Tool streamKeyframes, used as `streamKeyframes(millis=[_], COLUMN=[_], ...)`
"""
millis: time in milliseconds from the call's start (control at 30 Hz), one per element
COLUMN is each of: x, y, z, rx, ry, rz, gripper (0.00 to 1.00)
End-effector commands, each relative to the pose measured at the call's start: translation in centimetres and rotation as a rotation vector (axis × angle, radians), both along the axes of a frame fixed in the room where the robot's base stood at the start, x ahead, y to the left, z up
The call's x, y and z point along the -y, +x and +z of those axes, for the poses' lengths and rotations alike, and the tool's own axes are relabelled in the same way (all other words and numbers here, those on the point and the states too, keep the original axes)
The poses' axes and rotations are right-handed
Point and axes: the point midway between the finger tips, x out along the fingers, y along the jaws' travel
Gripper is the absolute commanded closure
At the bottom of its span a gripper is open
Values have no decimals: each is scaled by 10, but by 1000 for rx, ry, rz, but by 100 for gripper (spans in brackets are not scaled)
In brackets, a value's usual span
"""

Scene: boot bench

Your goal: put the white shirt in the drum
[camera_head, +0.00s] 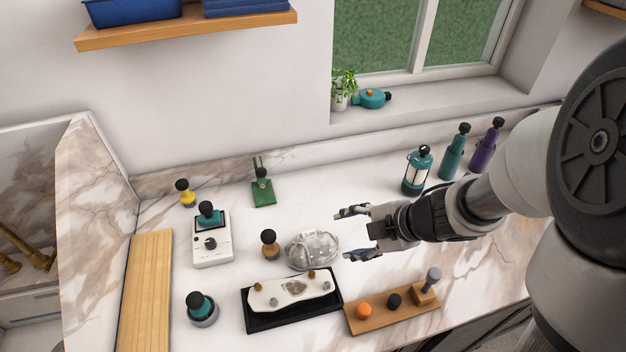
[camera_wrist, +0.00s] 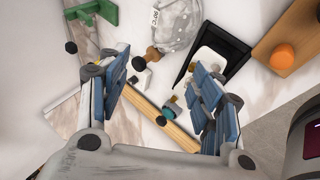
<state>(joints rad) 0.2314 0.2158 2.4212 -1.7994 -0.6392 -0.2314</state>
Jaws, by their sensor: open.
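I see nothing that I can clearly tell is a white shirt or a drum. A flat white piece (camera_head: 290,290) with brown and grey knobs lies in a black tray (camera_head: 259,321) at the front middle. A clear, rounded, crumpled-looking object (camera_head: 312,250) stands just behind the tray; it also shows at the top of the wrist view (camera_wrist: 168,25). My gripper (camera_head: 348,234) is open and empty above the bench, just right of the clear object. Its blue fingers are wide apart in the wrist view (camera_wrist: 160,62).
A white box with a dial (camera_head: 212,254) and a black-topped brown knob (camera_head: 269,242) stand left. A wooden board (camera_head: 378,315) with small pieces lies front right. A teal lantern (camera_head: 417,171) and bottles (camera_head: 453,155) stand behind my arm. Bare bench shows at the back middle.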

Motion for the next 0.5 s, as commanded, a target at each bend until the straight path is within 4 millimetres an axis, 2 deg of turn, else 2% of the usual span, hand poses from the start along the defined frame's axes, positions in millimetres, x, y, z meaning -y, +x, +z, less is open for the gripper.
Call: streamKeyframes(millis=[167, 500], x=[-16, -52], y=[7, 35], z=[-27, -83], rx=[-8, -6], ry=[5, 2], rz=[17, 14], gripper=[41, 41])
